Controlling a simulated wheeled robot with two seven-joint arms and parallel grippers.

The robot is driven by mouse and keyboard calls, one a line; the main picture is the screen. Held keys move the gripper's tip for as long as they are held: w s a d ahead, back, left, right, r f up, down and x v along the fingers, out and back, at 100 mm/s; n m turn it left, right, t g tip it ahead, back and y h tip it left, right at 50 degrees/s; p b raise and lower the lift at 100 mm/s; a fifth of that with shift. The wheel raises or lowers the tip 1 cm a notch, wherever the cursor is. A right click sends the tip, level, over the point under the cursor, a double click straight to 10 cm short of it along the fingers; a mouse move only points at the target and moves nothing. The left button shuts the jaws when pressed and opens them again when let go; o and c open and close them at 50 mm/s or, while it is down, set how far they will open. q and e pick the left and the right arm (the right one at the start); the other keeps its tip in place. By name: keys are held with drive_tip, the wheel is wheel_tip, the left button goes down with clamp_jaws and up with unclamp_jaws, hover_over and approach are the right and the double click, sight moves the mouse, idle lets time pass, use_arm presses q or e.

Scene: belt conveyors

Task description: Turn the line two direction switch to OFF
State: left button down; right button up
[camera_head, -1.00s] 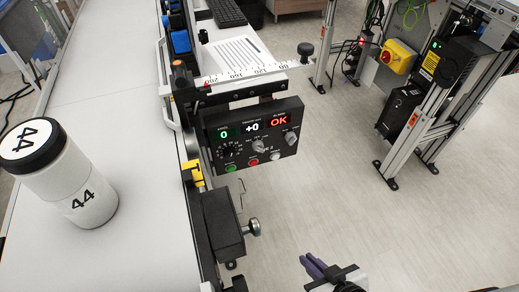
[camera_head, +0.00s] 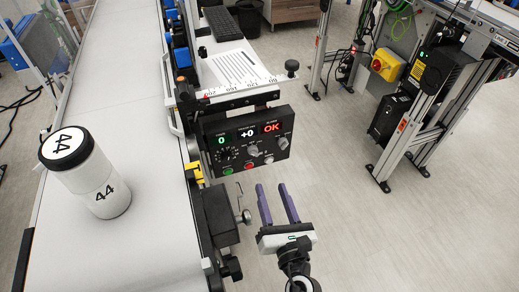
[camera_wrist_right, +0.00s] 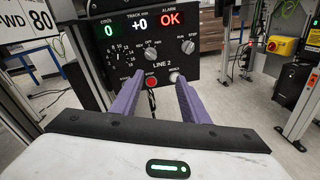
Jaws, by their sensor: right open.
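The black LINE 2 control panel (camera_head: 262,128) hangs beside the conveyor and fills the top of the right wrist view (camera_wrist_right: 150,40). It has two grey rotary knobs: a middle one (camera_wrist_right: 152,53) and a right one (camera_wrist_right: 188,46). A numbered dial (camera_wrist_right: 117,52) sits at the panel's left. My right gripper (camera_head: 275,187) is open and empty, its purple fingers pointing at the panel from just below it in the head view, apart from the knobs. My left gripper is out of view.
Below the knobs are a green button (camera_head: 228,171), a red button (camera_head: 249,167) and a white button (camera_head: 269,160). A black box with a knob (camera_head: 220,219) juts from the conveyor near my right gripper. A jar marked 44 (camera_head: 97,184) stands on the belt.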

sight(255, 155)
drive_tip(key=shift+n+y, duration=0.4)
drive_tip(key=shift+n, duration=0.4)
drive_tip(key=x, duration=0.3)
drive_tip(key=a+r+b+x, duration=0.1)
drive_tip(key=x, duration=0.3)
drive_tip(key=b+x, duration=0.1)
drive_tip(key=x, duration=0.2)
drive_tip(key=shift+a+r, duration=0.25)
drive_tip(key=shift+r, duration=0.1)
drive_tip(key=shift+w+a, duration=0.1)
drive_tip(key=shift+w, duration=0.3)
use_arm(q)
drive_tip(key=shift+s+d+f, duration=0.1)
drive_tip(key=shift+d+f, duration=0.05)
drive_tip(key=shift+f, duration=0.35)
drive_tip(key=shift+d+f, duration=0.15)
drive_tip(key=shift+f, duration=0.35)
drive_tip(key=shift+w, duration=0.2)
use_arm(e)
drive_tip(key=c, duration=1)
